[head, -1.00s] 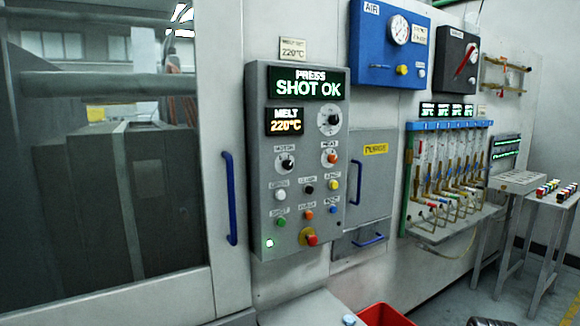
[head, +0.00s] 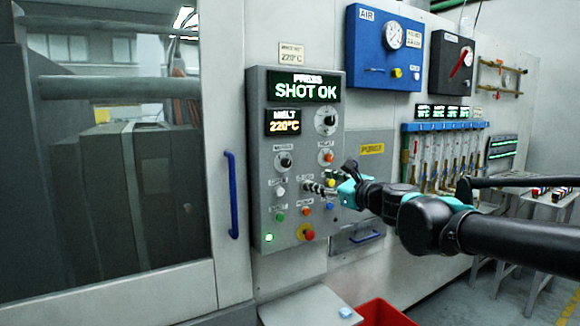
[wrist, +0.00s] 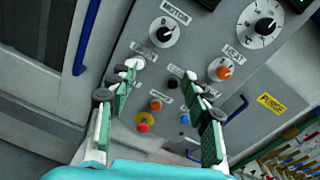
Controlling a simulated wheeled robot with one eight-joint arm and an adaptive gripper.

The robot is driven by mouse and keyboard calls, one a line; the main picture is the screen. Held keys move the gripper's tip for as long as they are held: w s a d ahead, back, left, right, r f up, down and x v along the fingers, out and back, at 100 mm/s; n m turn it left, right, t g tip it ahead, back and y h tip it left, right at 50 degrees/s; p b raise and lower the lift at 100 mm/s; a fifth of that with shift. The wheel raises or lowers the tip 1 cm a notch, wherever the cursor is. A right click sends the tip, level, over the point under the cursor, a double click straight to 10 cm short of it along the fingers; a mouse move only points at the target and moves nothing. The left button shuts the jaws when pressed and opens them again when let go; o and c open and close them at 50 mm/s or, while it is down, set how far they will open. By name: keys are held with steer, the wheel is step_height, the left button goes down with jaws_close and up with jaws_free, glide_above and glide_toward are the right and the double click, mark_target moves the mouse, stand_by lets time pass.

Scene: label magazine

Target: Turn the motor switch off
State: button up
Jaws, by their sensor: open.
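The motor switch (head: 284,161) is a black rotary knob on a white dial, at the left of the grey press panel (head: 262,215). In the wrist view the motor switch (wrist: 165,32) is near the top, under its tilted label, beyond the fingertips. Which way its pointer faces is hard to tell. My gripper (head: 320,188) is in front of the panel, lower and to the right of the switch, near the middle buttons. In the wrist view my gripper (wrist: 162,80) is open, with nothing between its fingers, and apart from the switch.
An orange heat knob (head: 326,156) sits right of the motor switch, with a large dial (head: 326,121) above. Several small buttons and a red-and-yellow stop button (head: 307,234) lie below. Blue handle (head: 232,195) stands left. A red bin (head: 382,314) is on the floor.

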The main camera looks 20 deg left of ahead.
steer(key=r+m, duration=0.2)
glide_toward(288, 164)
steer(key=x, duration=0.9)
steer(key=shift+w+a, duration=0.1)
steer(key=shift+a, duration=0.1)
jaws_close()
